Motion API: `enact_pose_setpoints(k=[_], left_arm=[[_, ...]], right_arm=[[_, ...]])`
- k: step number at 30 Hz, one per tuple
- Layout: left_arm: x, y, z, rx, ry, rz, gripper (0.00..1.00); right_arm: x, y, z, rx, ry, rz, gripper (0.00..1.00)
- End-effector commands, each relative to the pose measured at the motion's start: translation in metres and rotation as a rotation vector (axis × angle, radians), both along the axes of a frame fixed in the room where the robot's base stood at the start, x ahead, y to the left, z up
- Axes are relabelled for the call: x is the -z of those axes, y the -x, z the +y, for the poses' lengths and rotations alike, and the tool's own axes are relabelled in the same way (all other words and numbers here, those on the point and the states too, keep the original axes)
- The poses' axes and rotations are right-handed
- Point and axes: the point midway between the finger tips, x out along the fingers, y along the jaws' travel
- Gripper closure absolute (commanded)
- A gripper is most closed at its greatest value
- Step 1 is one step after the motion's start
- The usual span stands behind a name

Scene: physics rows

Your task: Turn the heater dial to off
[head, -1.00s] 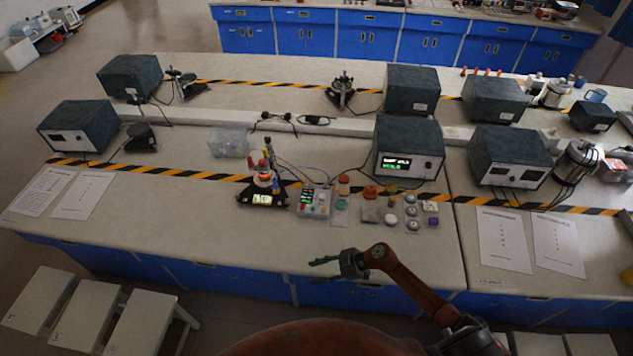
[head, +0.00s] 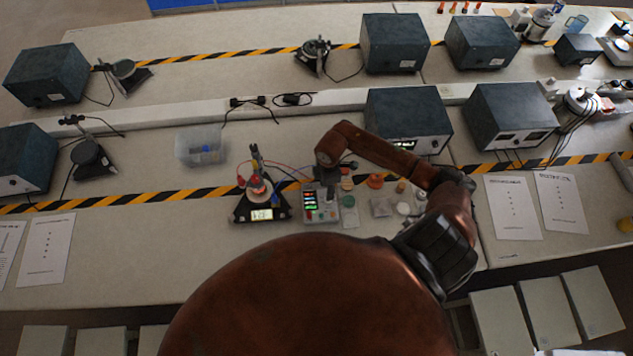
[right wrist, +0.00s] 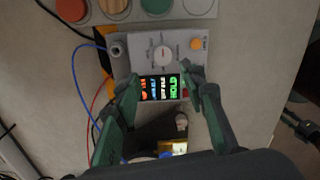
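A grey control box (head: 322,214) stands on the near bench, with a lit screen of coloured rows. In the right wrist view it has a round white dial (right wrist: 163,54) with printed markings around it; which setting it points to is too small to tell. My right gripper (right wrist: 160,86) is open, its two fingers apart on either side of the screen, with nothing between them that I can see held. In the head view my right arm reaches over the box from the right and hides its back part. My left gripper is not in view.
A black stand (head: 262,207) with a glowing orange top and a lit display sits left of the box. Several coloured pads and small pieces, including a green disc (head: 349,201), lie to its right. A clear bin (head: 201,147) and dark instrument cases (head: 405,118) stand behind.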

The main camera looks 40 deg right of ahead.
Motion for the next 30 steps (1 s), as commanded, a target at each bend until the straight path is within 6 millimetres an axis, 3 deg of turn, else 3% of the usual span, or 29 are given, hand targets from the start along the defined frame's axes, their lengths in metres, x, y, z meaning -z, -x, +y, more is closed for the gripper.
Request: enact_pose_setpoints(k=[3, 14, 23, 27, 30], left_arm=[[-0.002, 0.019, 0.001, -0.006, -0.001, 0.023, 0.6], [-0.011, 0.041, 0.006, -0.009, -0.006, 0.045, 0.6], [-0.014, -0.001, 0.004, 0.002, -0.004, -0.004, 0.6], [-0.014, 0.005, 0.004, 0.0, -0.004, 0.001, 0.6], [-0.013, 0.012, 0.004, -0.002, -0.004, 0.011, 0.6]], right_arm=[[0.009, 0.004, -0.002, 0.006, 0.008, 0.001, 0.62], [0.065, -0.004, -0.001, 0.007, 0.005, 0.008, 0.62], [0.079, -0.003, -0.001, 0.002, 0.006, 0.006, 0.62], [0.079, -0.004, -0.001, 0.002, 0.006, 0.006, 0.62], [0.079, -0.004, -0.001, 0.002, 0.006, 0.006, 0.68]])
